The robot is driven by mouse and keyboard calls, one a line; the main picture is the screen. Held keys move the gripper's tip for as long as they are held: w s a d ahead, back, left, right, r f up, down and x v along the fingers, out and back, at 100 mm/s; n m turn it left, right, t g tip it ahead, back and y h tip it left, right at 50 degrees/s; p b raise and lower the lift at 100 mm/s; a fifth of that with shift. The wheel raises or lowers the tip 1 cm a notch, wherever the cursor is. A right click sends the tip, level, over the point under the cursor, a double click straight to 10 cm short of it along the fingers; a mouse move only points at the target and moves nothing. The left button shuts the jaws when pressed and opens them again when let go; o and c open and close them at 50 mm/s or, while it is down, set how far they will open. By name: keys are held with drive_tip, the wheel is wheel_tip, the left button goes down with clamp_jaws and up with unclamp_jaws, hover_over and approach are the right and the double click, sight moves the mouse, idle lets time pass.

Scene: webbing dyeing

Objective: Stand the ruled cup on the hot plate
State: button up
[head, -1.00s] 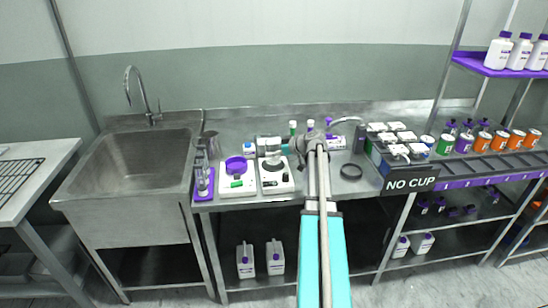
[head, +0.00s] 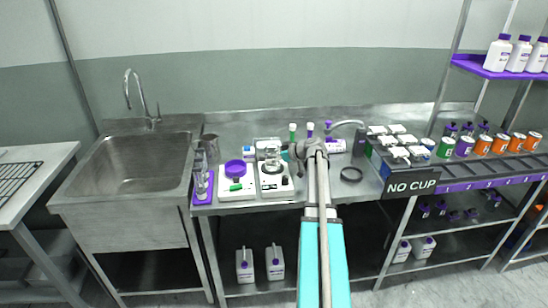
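Two white bench units stand side by side on the steel table. The right one, which looks like the hot plate (head: 276,188), has a dark round dial on its front. A clear vessel that looks like the ruled cup (head: 271,164) shows at the top of this unit, below my gripper (head: 268,149). It seems upright, but its markings are too small to see and I cannot tell whether its base touches the plate. My gripper reaches left from the wrist over the unit's back. Its fingers are too small and overlapped to judge.
The left white unit (head: 235,188) carries a purple dish (head: 236,168). A purple tray (head: 203,198) with clear vessels stands by the sink (head: 140,165). A black ring (head: 351,174) and the "NO CUP" sign (head: 411,184) are to the right. Bottles stand behind.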

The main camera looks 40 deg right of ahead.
drive_tip(key=shift+r, duration=0.1)
drive_tip(key=shift+r, duration=0.15)
drive_tip(key=p+v, duration=0.5)
drive_tip(key=v, duration=0.7)
drive_tip(key=shift+w, duration=0.1)
idle(0.7)
drive_tip(key=w+a+f+g, duration=0.1)
drive_tip(key=a, duration=0.3)
drive_tip(key=w+a+f+g, duration=0.1)
drive_tip(key=a, duration=0.3)
drive_tip(key=w+a+f+g, duration=0.1)
drive_tip(key=a, duration=0.3)
drive_tip(key=shift+a+f+m+y, duration=0.3)
drive_tip(key=shift+f+y, duration=0.05)
drive_tip(key=shift+y, duration=0.05)
drive_tip(key=s+a+f+m+g+h, duration=0.1)
drive_tip(key=s+a+f+g+h, duration=0.1)
drive_tip(key=a, duration=0.9)
drive_tip(key=s+a+f+m+g+h, duration=0.2)
drive_tip(key=s+a+g, duration=0.1)
drive_tip(key=a, duration=0.9)
drive_tip(key=s+a+f+m+g+h, duration=0.1)
drive_tip(key=s+a, duration=0.4)
drive_tip(key=a, duration=0.6)
wheel_tip(320, 180, down, 2)
drive_tip(key=g+h, duration=0.1)
drive_tip(key=g, duration=0.1)
drive_tip(key=shift+a+g, duration=0.3)
drive_tip(key=shift+a, duration=0.1)
